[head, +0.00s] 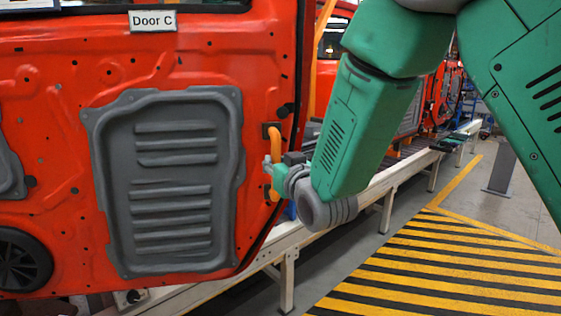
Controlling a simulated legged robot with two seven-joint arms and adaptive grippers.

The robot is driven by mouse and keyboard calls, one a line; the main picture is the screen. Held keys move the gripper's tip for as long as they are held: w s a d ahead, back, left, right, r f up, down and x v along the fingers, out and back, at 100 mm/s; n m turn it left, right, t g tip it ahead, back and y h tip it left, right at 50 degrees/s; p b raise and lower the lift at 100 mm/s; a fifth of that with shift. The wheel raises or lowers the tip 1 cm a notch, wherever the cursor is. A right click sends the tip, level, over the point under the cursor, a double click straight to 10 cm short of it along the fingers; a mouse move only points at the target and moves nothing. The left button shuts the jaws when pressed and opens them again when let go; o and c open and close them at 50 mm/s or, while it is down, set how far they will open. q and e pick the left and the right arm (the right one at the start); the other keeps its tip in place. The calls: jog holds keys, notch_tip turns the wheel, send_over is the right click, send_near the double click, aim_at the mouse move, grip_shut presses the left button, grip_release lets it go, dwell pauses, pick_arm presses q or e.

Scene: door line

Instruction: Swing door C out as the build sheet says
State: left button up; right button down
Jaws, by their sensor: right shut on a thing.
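Door C (65,60) is a large orange-red car door panel with a grey ribbed inner panel (172,180). It fills the left half of the head view. A white label (153,20) near its top reads "Door C". A yellow-orange vertical handle (276,145) sits near the door's right edge. My right gripper (272,170) is shut on the handle, around its lower middle. The fingers are small in the picture and partly hidden by the wrist. My green right arm comes in from the upper right. My left gripper does not show. The build sheet is not in view.
A pale conveyor rail (375,190) on legs runs from below the door toward the back right. More orange-red bodies stand along it behind my arm. The floor with yellow-black stripes (440,265) at the lower right is clear. A grey post (500,168) stands beyond it.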

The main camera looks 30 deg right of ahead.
jog(key=shift+s+a+f, duration=0.1)
jog(key=shift+s+a, duration=0.05)
jog(key=shift+s, duration=0.25)
jog(key=c, duration=1.5)
grip_release()
jog(key=shift+o, duration=0.4)
